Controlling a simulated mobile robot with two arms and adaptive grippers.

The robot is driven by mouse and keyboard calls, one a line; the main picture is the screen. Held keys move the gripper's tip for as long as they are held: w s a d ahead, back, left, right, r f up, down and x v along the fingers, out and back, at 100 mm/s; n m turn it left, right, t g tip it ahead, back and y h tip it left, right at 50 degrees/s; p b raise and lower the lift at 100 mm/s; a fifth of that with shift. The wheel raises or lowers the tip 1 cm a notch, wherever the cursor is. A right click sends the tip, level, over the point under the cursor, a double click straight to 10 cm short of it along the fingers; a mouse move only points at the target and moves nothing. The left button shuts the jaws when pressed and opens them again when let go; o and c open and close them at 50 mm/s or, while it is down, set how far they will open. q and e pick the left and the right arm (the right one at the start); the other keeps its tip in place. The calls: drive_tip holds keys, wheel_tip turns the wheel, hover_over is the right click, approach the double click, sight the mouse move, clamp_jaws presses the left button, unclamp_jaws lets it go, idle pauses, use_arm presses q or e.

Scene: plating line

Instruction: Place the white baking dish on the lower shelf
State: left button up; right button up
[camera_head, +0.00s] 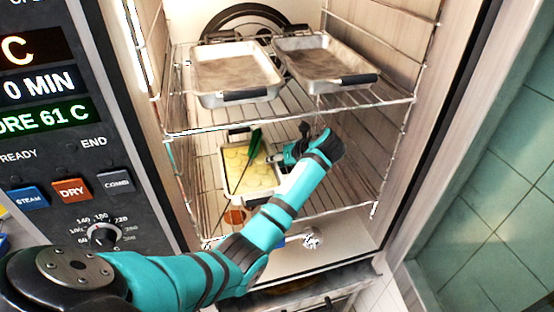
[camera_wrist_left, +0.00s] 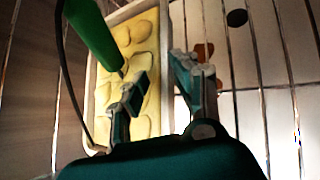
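The white baking dish (camera_head: 227,178), filled with yellow slices, is on the lower shelf (camera_head: 330,190) of the oven, toward its left side. It also shows in the wrist view (camera_wrist_left: 91,100). A green-handled probe (camera_head: 255,142) with a dark cable stands over the slices; its handle is large in the wrist view (camera_wrist_left: 92,38). My left gripper (camera_head: 287,154) is at the dish's right side. In the wrist view its fingers (camera_wrist_left: 160,85) are apart, one over the slices and one outside the rim. Whether they touch the rim is unclear. My right gripper is not in view.
Two metal trays with dark handles, a left one (camera_head: 252,96) and a right one (camera_head: 345,82), sit on the upper wire shelf (camera_head: 290,112) just above my forearm. A small brown object (camera_head: 236,215) shows near the dish's front. The lower shelf's right part is bare. The control panel (camera_head: 70,140) stands left.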

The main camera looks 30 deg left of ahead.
use_arm(q)
drive_tip(key=shift+d+r, duration=0.2)
drive_tip(key=shift+d, duration=0.05)
drive_tip(key=b+v, duration=0.3)
drive_tip(key=v, duration=0.8)
drive_tip(key=shift+d+r, duration=0.2)
drive_tip(key=shift+s+a, duration=0.1)
drive_tip(key=shift+f, duration=0.1)
